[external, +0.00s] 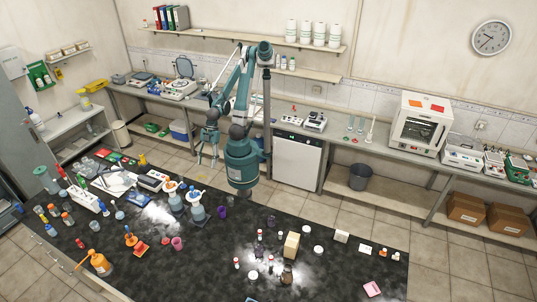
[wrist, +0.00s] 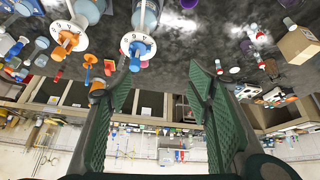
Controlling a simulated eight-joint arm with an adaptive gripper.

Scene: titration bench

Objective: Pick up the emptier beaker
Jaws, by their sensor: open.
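My gripper (external: 207,155) hangs over the back-left side of the black table, near the gap before the rear counter. In the wrist view its two green fingers (wrist: 165,72) are spread wide with nothing between them. Two small clear, bluish upright vessels, the left one (external: 350,123) and the right one (external: 361,126), stand side by side on the rear counter. They may be the beakers, but they are too small for me to compare their fill. They are well apart from my gripper.
The rear counter carries a white oven (external: 418,125).

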